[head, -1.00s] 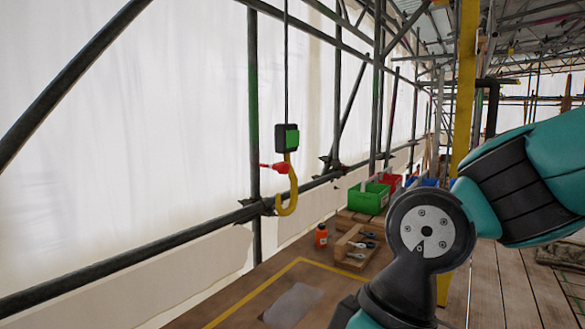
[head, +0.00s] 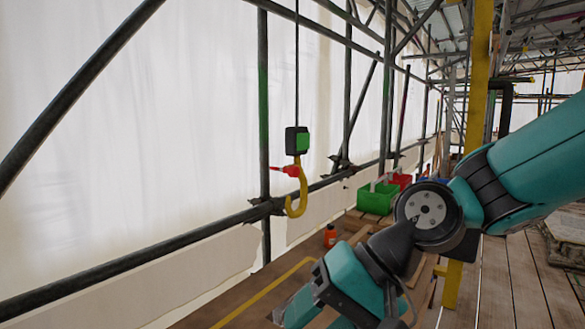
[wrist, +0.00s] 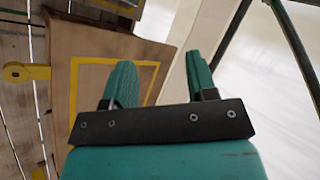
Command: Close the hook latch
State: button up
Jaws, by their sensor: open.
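A yellow hook (head: 303,188) hangs from a black and green block (head: 297,140) on a thin cable, left of centre in the head view. Its red latch (head: 284,170) sticks out to the left from the hook's neck, above the hook's tip and apart from it. My gripper (wrist: 160,82) shows in the wrist view with its two teal fingers spread and nothing between them. In the head view it is low in the picture, below the hook and well apart from it. The hook and latch are not in the wrist view.
Dark scaffold tubes (head: 150,255) run behind the hook, before white sheeting (head: 150,130). A green crate (head: 376,199) and an orange bottle (head: 330,236) stand on the wooden bench at the right. A yellow post (head: 478,110) rises farther right. The air around the hook is clear.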

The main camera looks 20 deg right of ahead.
jog(key=w+d+r+m+t+y+p, duration=0.1)
jog(key=w+d+r+m+t+y, duration=0.3)
jog(key=w+m, duration=0.5)
jog(key=m+t+h+p, duration=0.2)
jog(key=m+t, duration=0.6)
jog(key=m, duration=0.9)
send_near(297, 172)
jog(key=p+x, duration=0.5)
jog(key=x, duration=0.5)
jog(key=shift+w+a+f, duration=0.1)
jog(key=shift+w+a, duration=0.2)
jog(key=shift+w, duration=0.15)
jog(key=c, duration=0.9)
